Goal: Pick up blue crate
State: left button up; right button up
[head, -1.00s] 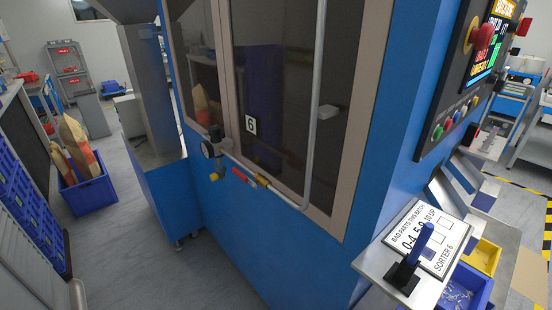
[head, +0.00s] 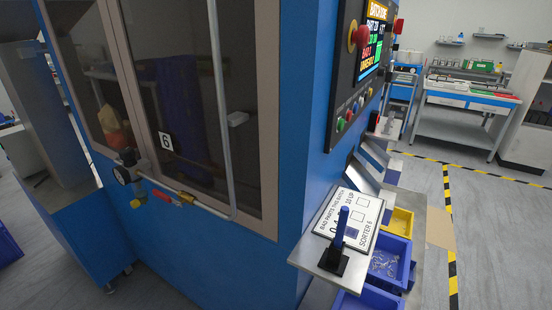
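A blue crate (head: 388,284) holding small light parts sits at the lower right, beside the blue sorter machine and below the sign shelf. Part of another blue container (head: 354,301) shows at the bottom edge, cut off by the frame. A further blue crate (head: 8,246) on the floor is mostly cut off at the left edge. Neither gripper is in view.
The blue sorter (head: 185,258) fills the left and middle. A shelf carries a sign (head: 357,217) and a blue-handled stand (head: 338,243). A yellow bin (head: 399,222) sits behind the crate. Floor is clear right of the yellow-black tape (head: 449,235).

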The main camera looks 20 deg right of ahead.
aim_at(392, 270)
jog(key=z, duration=1.6)
jog(key=l+u, duration=0.35)
jog(key=l, duration=0.3)
jog(key=l+u, duration=0.35)
jog(key=l, duration=0.3)
jog(key=i+l+u, duration=0.15)
jog(key=l+u, duration=0.25)
jog(key=l, duration=0.3)
jog(key=l+u, duration=0.45)
jog(key=l, duration=0.25)
jog(key=l+u, duration=0.4)
jog(key=l, duration=0.3)
jog(key=i+l+u, duration=0.2)
jog(key=l+u, duration=0.15)
jog(key=l, duration=0.2)
jog(key=i+l+u, duration=0.1)
jog(key=l+u, duration=0.25)
jog(key=l, duration=0.15)
jog(key=l+u, duration=0.35)
jog(key=l, duration=0.25)
jog(key=i, duration=0.05)
